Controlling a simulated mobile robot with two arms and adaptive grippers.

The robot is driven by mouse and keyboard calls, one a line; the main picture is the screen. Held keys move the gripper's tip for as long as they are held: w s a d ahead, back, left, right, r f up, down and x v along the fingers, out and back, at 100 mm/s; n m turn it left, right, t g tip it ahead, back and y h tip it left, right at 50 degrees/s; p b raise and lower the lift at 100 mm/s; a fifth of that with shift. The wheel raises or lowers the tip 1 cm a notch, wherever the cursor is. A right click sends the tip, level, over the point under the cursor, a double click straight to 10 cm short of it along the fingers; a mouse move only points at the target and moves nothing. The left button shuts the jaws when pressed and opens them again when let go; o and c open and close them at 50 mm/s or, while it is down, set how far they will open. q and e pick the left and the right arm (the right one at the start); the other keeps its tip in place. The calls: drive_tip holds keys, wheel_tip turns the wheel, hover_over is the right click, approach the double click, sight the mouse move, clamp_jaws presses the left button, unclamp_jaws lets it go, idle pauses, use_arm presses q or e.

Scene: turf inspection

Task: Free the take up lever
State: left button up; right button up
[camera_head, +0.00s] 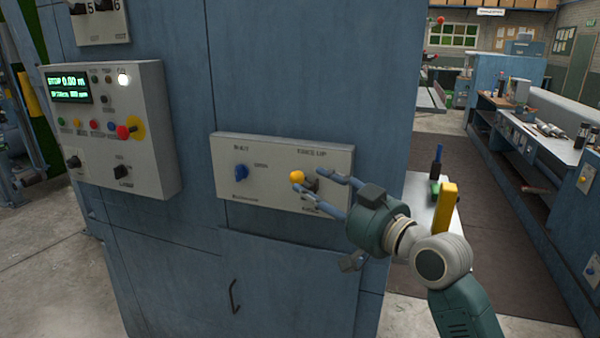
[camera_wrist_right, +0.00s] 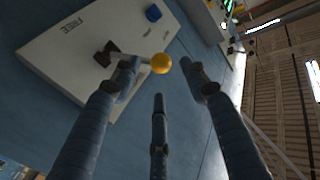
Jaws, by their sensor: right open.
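The take up lever has a yellow ball knob (camera_head: 297,176) on a short dark shaft, at the right of a pale panel (camera_head: 222,168) on a blue cabinet. My right gripper (camera_head: 324,186) is open in front of the panel, its fingers on either side of the lever in the head view. The lever's dark base (camera_wrist_right: 106,53) shows beside the word FREE. My left gripper is not in view.
A blue knob (camera_head: 241,171) sits on the panel's left half. A control box (camera_head: 150,130) with a display and buttons juts out further left. A small table (camera_head: 416,200) with bottles stands behind my right arm. A long bench (camera_head: 530,140) runs along the right.

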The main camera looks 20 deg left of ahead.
sight(302, 180)
drive_tip(key=p+x, duration=0.2)
drive_tip(key=x, duration=0.3)
drive_tip(key=shift+w+a+r, duration=0.15)
drive_tip(key=shift+a, duration=0.25)
drive_tip(key=shift+w+a, duration=0.35)
drive_tip(key=shift+a, duration=0.05)
clamp_jaws()
